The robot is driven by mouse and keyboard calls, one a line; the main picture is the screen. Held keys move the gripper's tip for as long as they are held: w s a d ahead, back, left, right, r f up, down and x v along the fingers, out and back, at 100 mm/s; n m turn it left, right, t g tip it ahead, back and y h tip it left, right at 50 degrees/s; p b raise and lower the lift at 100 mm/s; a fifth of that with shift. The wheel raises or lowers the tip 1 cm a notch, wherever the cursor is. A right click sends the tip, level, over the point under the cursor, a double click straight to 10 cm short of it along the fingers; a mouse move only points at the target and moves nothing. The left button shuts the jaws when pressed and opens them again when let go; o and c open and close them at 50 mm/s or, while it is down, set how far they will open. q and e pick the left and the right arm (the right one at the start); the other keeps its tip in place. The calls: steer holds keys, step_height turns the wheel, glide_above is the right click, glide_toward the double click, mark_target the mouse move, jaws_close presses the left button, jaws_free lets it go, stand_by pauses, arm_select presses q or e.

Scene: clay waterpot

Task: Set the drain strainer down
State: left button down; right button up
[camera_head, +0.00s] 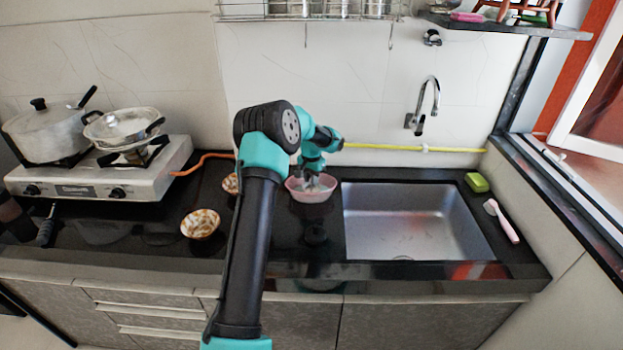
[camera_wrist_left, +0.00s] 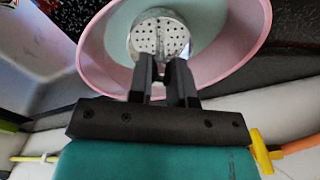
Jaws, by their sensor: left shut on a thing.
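The drain strainer (camera_wrist_left: 161,34), a round metal disc with small holes, shows in the wrist view between and beyond the fingertips of my left gripper (camera_wrist_left: 166,66). The gripper is shut on it. A pink bowl (camera_wrist_left: 262,22) with a pale inside lies around the strainer in that view. In the head view the pink bowl (camera_head: 311,196) stands on the black counter left of the sink, and my left gripper (camera_head: 318,180) points down into its opening. I cannot tell whether the strainer touches the bowl. My right gripper is not in view.
The metal sink (camera_head: 415,222) is right of the bowl. A patterned bowl (camera_head: 200,224) stands to the left, near a stove (camera_head: 100,180) with pots. A faucet (camera_head: 424,104) is above the sink.

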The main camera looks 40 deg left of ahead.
arm_select(q)
steer(key=c, duration=1.5)
jaws_free()
steer(key=shift+f, duration=0.15)
steer(key=o, duration=0.4)
steer(key=shift+o, duration=0.2)
step_height(320, 180, up, 12)
steer(key=shift+r, duration=0.2)
